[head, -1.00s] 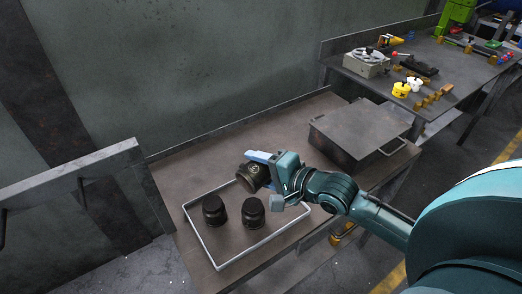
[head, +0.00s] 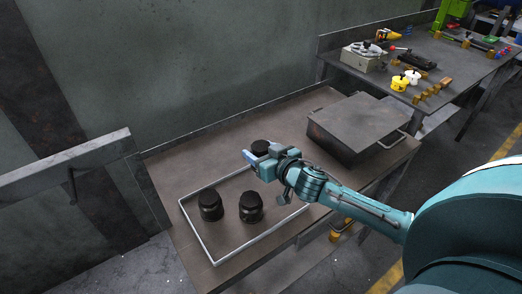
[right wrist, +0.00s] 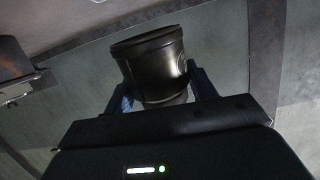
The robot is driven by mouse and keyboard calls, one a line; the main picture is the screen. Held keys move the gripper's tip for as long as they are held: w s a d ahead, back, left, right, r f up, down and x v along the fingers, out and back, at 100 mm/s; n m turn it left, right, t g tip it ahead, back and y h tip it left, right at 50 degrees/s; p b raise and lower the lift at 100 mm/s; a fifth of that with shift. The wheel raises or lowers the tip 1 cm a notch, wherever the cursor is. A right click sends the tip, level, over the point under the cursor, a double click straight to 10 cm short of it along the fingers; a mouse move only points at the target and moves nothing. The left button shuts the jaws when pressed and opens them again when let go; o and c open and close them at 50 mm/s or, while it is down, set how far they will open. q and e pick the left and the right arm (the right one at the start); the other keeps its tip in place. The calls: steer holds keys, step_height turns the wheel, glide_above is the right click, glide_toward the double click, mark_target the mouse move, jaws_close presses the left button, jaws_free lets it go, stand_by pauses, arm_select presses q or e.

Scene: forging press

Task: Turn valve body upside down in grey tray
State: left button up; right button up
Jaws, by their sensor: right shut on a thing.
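The grey tray (head: 192,232) is a shallow light-rimmed frame on the workbench. Two dark valve bodies, one at the left (head: 210,204) and one nearer the middle (head: 250,207), stand in it. My right gripper (head: 256,158) is at the tray's back right corner, shut on a third dark valve body (head: 260,147), which is mostly hidden behind the fingers. In the right wrist view the held valve body (right wrist: 152,65) sits between the two blue fingers, its wide rim facing away from the palm. Whether it touches the tray cannot be told. My left gripper is not in view.
A dark metal box with a handle (head: 352,128) stands on the bench (head: 215,160) to the right of the tray. A second table (head: 450,75) at the back right bears tools, yellow and white pots and brass parts. A wall runs behind the bench.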

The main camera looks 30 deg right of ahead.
step_height(320, 180, down, 4)
steer(key=b, duration=0.3)
steer(key=shift+f, duration=0.15)
steer(key=shift+f+b, duration=0.4)
steer(key=shift+f, duration=0.15)
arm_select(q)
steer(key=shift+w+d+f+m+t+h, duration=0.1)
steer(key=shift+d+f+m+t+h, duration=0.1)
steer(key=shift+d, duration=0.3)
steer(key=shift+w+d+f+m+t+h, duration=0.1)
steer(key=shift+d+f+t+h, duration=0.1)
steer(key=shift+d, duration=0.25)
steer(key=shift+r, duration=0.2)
arm_select(e)
steer(key=o, duration=1.3)
steer(key=shift+c, duration=0.2)
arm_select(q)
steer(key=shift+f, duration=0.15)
arm_select(e)
steer(key=shift+o, duration=0.9)
steer(key=shift+f, duration=0.1)
